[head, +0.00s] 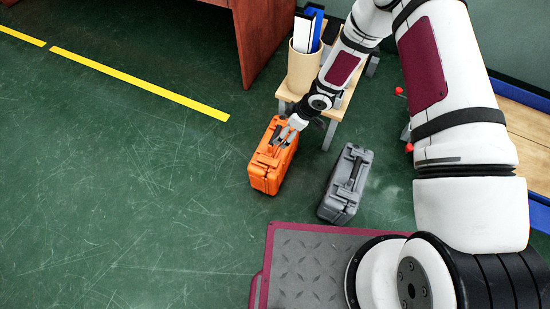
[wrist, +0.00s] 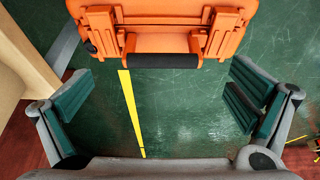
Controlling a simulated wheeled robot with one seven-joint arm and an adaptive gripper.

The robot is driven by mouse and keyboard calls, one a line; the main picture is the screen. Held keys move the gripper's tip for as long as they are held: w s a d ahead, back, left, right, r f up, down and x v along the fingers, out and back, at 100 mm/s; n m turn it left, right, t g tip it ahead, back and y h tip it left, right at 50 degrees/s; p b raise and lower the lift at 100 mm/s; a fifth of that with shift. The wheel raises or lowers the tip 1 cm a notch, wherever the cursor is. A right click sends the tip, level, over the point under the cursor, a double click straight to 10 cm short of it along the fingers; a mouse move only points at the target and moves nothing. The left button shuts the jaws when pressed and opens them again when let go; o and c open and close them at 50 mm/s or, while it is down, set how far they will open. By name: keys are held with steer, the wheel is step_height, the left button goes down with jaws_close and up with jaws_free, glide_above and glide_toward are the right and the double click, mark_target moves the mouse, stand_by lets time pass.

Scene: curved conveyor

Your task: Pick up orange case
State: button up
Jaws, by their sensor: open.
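The orange case (head: 268,170) stands on the green floor in the middle of the head view. In the wrist view the case (wrist: 165,15) fills the top, with its dark handle grip (wrist: 163,60) facing my gripper. My gripper (head: 287,138) is at the handle side of the case in the head view and hides part of its top. In the wrist view my gripper (wrist: 165,103) is open, with its finger pads wide apart on either side below the handle. Nothing is between the pads except floor behind. Whether a finger touches the case cannot be told.
A grey case (head: 346,184) stands close to the right of the orange one. A small wooden table (head: 338,107) with a beige bin (head: 302,70) is behind. A reddish-brown piece of furniture (head: 262,35) stands at the back. The floor to the left is clear, with a yellow line (head: 140,82).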

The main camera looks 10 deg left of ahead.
mark_target(275, 153)
steer(key=b+x, duration=0.1)
steer(key=x, duration=0.3)
steer(key=shift+f, duration=0.25)
steer(key=shift+a+b+x, duration=0.2)
steer(key=shift+b+x, duration=1.6)
steer(key=shift+x, duration=1.1)
steer(key=shift+s+r, duration=0.1)
steer(key=shift+r, duration=0.05)
steer(key=shift+c, duration=0.6)
steer(key=c, duration=1.3)
steer(key=shift+c, duration=1.2)
steer(key=shift+r, duration=0.1)
